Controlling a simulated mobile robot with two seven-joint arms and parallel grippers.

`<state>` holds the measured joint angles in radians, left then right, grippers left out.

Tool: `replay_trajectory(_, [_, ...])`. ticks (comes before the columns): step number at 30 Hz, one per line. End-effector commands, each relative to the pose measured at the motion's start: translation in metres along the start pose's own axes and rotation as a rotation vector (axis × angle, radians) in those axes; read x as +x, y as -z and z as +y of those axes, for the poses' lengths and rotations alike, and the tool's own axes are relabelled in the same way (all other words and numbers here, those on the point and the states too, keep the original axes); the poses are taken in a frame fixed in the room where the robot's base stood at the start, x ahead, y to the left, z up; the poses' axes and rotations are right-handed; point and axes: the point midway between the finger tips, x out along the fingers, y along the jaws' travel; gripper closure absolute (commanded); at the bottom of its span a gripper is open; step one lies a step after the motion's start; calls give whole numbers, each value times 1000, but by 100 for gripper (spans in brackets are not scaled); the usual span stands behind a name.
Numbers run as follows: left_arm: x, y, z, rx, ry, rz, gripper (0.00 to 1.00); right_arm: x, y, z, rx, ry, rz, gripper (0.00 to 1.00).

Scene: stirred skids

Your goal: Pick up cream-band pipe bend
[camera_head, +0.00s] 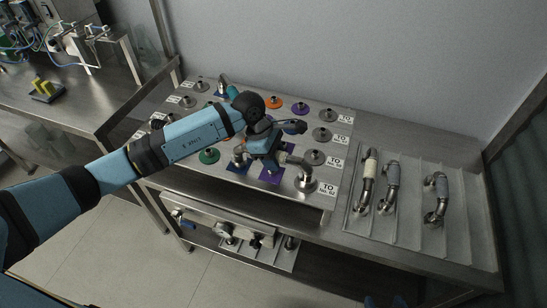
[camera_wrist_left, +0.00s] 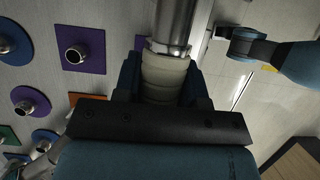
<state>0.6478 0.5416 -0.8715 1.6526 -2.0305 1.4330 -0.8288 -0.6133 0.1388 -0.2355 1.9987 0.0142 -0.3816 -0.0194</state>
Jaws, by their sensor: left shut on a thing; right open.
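My left gripper (camera_head: 265,158) is shut on the cream-band pipe bend, above the front part of the port plate. In the left wrist view its cream band (camera_wrist_left: 165,78) lies between the fingers, with bare metal pipe (camera_wrist_left: 172,28) beyond it. In the head view, the gripper hides the band. A metal elbow end (camera_head: 304,181) shows to its right and a metal fitting (camera_head: 238,157) to its left. I cannot tell whether the bend touches the ports below. Blue tips of my right gripper (camera_head: 385,301) show at the bottom edge, apart and empty.
A ribbed tray (camera_head: 415,215) at right holds a pale-band bend (camera_head: 369,168) and two grey-band bends (camera_head: 391,180) (camera_head: 441,187). Valves sit on a lower shelf (camera_head: 255,252).

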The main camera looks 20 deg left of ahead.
Motion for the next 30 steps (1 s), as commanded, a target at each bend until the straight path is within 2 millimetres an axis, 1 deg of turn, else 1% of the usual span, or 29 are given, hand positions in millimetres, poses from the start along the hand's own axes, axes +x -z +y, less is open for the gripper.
replay_trajectory(4, [-13,-6,1,2,-4,-2,100,1,-1,0,1,0,-1,34])
replay_trajectory(8, [-35,-14,2,3,-6,-1,100,2,-4,0,2,1,-4,34])
replay_trajectory(11, [-59,-24,2,4,-8,-1,100,3,-6,0,4,1,-6,34])
replay_trajectory(18, [-122,-50,1,4,-6,0,100,6,-10,0,11,2,-9,34])
replay_trajectory(21, [-144,-60,1,4,-6,0,100,7,-11,0,13,1,-11,34])
replay_trajectory(24, [-161,-66,1,2,-5,0,100,8,-12,0,15,1,-13,34])
replay_trajectory(27, [-173,-71,1,1,-4,0,100,8,-12,0,17,1,-15,34])
replay_trajectory(30, [-180,-74,0,0,-2,-1,100,8,-12,0,17,1,-16,34])
